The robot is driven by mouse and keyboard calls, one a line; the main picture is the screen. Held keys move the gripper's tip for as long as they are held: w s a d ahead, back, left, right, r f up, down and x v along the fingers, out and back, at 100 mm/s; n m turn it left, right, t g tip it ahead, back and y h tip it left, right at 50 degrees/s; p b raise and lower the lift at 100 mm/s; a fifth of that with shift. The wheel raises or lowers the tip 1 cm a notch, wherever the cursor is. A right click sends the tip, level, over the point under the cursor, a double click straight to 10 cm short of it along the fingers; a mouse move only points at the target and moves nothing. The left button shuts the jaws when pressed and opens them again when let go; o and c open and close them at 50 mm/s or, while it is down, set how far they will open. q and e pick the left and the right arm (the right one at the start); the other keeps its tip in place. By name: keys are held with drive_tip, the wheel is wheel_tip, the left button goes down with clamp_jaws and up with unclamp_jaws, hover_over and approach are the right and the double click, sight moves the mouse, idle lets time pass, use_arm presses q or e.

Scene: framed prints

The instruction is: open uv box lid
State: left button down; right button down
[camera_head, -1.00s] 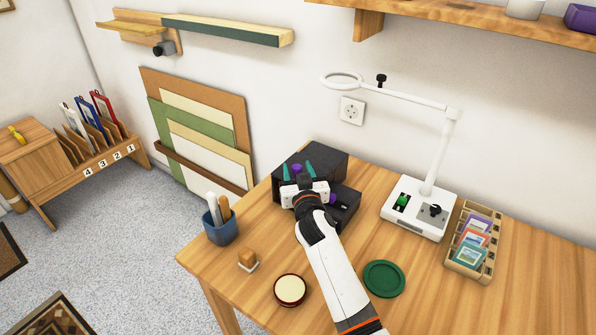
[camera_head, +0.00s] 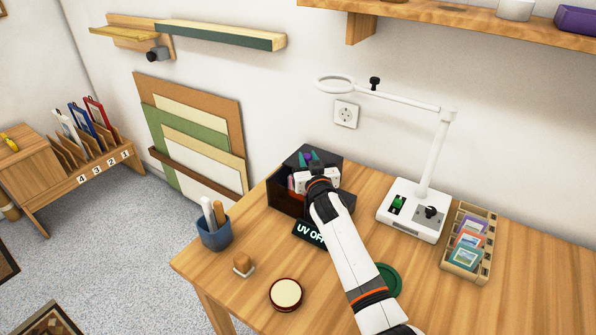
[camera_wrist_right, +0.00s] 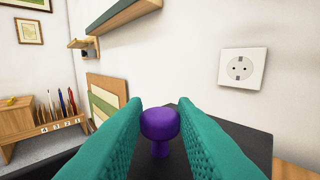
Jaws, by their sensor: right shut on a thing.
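The black UV box (camera_head: 284,203) stands at the back left of the table. Its dark lid (camera_head: 333,162) is tilted up toward the wall, and the box's dark inside shows partly. My right gripper (camera_head: 311,159) is at the lid, with its teal fingers shut on the purple knob (camera_wrist_right: 160,126). In the right wrist view the knob sits between the two fingers, with the lid's dark surface behind it. A "UV OFF" display (camera_head: 309,233) shows at the box's front, partly covered by my right arm. My left gripper is not in view.
A white magnifier lamp (camera_head: 411,209) stands right of the box, beside a wooden card rack (camera_head: 458,264). A blue cup with tools (camera_head: 215,235) is at the left. A round cream-topped tin (camera_head: 286,294) and a green disc (camera_head: 389,279) lie in front. A shelf hangs above.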

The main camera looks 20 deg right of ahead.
drive_tip(key=shift+w+d, duration=0.25)
drive_tip(key=shift+d, duration=0.1)
drive_tip(key=c, duration=1.2)
unclamp_jaws()
drive_tip(key=shift+o, duration=0.2)
drive_tip(key=shift+s, duration=0.1)
drive_tip(key=s, duration=0.4)
drive_tip(key=s+a, duration=0.1)
drive_tip(key=s, duration=0.6)
drive_tip(key=shift+s+a, duration=0.25)
drive_tip(key=shift+s, duration=0.15)
